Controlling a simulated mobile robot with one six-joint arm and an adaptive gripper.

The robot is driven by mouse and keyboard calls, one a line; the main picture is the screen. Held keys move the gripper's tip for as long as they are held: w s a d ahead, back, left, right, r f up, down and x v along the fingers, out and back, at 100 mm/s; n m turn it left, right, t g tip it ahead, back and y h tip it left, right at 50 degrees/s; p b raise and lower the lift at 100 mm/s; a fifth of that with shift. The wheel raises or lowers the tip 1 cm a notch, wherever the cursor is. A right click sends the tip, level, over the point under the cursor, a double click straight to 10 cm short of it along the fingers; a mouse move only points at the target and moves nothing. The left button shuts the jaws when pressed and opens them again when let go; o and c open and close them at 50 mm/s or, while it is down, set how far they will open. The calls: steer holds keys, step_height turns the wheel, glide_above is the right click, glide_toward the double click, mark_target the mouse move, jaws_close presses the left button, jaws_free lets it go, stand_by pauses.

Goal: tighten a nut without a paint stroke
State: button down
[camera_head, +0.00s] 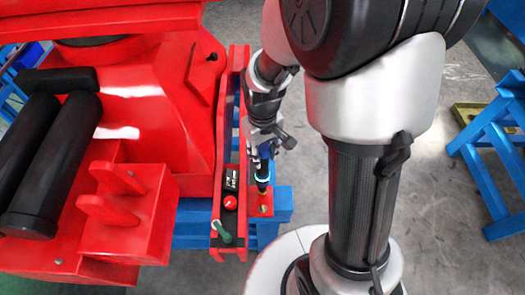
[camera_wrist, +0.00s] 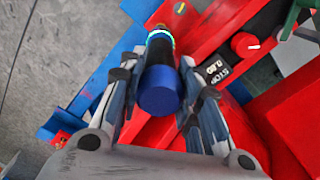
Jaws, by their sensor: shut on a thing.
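My gripper (camera_wrist: 158,88) is shut on a cylindrical power tool (camera_wrist: 160,92) with a blue end cap, a black body and a glowing ring near its far end. In the head view, the tool (camera_head: 263,172) hangs below my gripper (camera_head: 264,150), its far end pointing down at a small red plate (camera_head: 266,198). A small yellowish nut (camera_head: 263,209) shows on this plate just in front of the tool's tip, and a yellowish piece shows beside the tip in the wrist view (camera_wrist: 180,8). I cannot tell whether the tip touches anything.
The large red crane part (camera_head: 150,90) stands left on a blue stand (camera_head: 192,222).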

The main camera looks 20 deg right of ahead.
mark_target(262, 147)
steer(key=shift+f+b, duration=0.9)
steer(key=shift+f, duration=0.2)
stand_by(2.6)
stand_by(0.4)
steer(key=shift+r+p, duration=2.15)
steer(key=shift+r, duration=0.55)
steer(key=shift+f, duration=0.1)
